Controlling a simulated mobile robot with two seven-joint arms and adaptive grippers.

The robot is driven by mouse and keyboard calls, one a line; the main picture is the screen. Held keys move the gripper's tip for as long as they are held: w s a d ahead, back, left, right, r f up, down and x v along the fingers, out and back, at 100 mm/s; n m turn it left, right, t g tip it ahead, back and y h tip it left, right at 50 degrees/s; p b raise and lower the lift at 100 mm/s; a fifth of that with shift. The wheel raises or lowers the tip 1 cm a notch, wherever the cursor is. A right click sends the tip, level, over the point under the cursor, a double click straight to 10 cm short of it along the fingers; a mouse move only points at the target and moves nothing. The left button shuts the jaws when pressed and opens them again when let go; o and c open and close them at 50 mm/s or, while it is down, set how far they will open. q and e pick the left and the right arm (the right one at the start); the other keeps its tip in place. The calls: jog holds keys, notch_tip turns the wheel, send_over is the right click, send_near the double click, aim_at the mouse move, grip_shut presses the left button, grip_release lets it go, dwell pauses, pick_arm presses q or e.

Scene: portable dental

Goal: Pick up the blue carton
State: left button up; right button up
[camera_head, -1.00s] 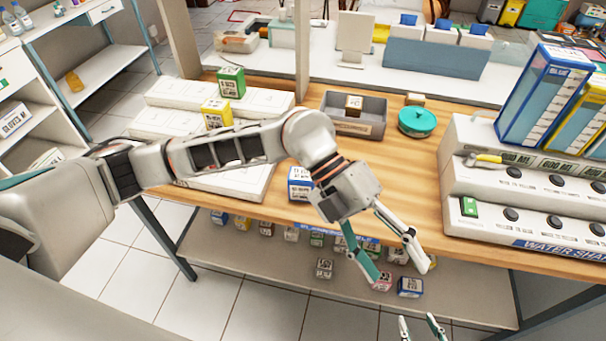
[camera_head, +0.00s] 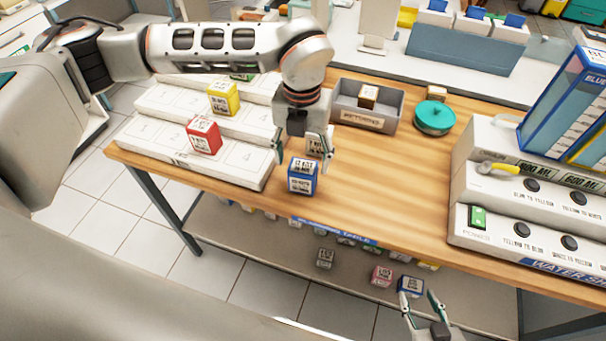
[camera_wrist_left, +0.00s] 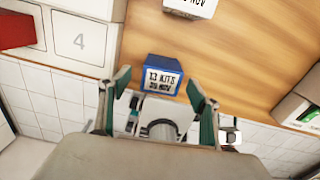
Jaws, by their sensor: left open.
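The blue carton (camera_head: 302,177) with a white label stands on the wooden table near its front edge, right of the stepped white rack. My left gripper (camera_head: 304,150) is open and empty just behind and above it in the head view, its fingers pointing down. In the left wrist view, the blue carton (camera_wrist_left: 163,75) shows ahead of and between the spread fingertips of my left gripper (camera_wrist_left: 160,85), with no clear contact. My right gripper (camera_head: 421,303) is open and empty at the bottom, in front of the table. Another blue carton (camera_head: 411,286) lies on the lower shelf.
A red carton (camera_head: 204,136) and a yellow carton (camera_head: 223,99) stand on the white rack (camera_head: 237,160). A grey bin (camera_head: 374,125) holding a small carton and a teal round container (camera_head: 434,117) are behind. The white dispenser (camera_head: 510,205) stands right. The table's middle is clear.

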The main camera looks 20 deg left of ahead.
aim_at(303, 166)
pick_arm(q)
jog(key=f, duration=0.4)
jog(key=shift+s+d+f, duration=0.15)
jog(key=shift+s+f, duration=0.05)
jog(key=c, duration=1.2)
jog(key=shift+r, duration=0.1)
